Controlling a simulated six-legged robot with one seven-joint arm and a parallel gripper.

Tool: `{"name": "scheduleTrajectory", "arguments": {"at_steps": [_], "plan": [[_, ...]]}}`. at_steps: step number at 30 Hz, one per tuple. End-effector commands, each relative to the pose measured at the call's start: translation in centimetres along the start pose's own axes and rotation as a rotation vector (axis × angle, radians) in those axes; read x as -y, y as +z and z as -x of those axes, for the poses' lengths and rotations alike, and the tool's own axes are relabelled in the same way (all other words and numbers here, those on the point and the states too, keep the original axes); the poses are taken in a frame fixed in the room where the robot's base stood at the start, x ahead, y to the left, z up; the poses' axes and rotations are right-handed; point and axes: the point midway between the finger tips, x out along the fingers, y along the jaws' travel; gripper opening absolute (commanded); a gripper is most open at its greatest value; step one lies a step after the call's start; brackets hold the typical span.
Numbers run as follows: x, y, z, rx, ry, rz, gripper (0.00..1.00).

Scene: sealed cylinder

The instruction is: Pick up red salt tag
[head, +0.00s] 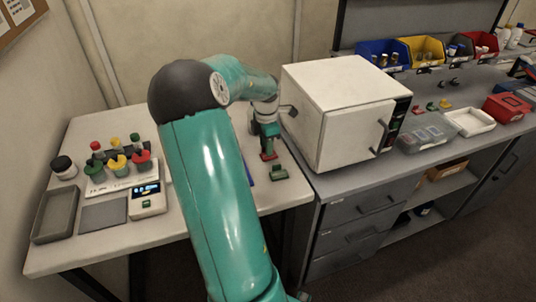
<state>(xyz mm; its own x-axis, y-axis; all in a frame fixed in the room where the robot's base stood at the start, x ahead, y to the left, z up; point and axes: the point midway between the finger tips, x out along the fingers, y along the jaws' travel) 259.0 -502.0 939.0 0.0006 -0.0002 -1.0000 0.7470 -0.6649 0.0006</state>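A small red tag (268,156) is at the right side of the white table, directly below my gripper (267,148). My gripper points down from the teal arm, with its fingertips at or just above the tag. The fingers are too small in the head view to tell whether they are open or closed on it. A green tag (279,173) lies just in front of the red one. Another small red piece (417,109) lies on the grey counter at the right. No lettering is readable on any tag.
A white box-shaped oven (340,112) stands close to the right of my gripper. A blue item (249,173) is partly hidden by my arm. A scale (147,201), colored-lid jars (119,163) and a grey tray (55,214) fill the table's left side.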

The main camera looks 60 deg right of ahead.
Motion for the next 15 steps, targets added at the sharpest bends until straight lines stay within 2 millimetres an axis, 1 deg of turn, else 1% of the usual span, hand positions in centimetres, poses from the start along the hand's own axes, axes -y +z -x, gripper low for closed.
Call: {"name": "scheduleTrajectory", "arguments": {"at_steps": [3,8,9,15], "plan": [[-0.01,-0.01,0.04,0.000,0.000,0.000,0.34],[-0.02,-0.01,0.05,0.000,0.000,0.000,0.02],[-0.02,-0.01,0.05,0.000,0.000,0.000,0.00],[-0.02,-0.02,0.07,0.000,0.000,0.000,0.00]]}}
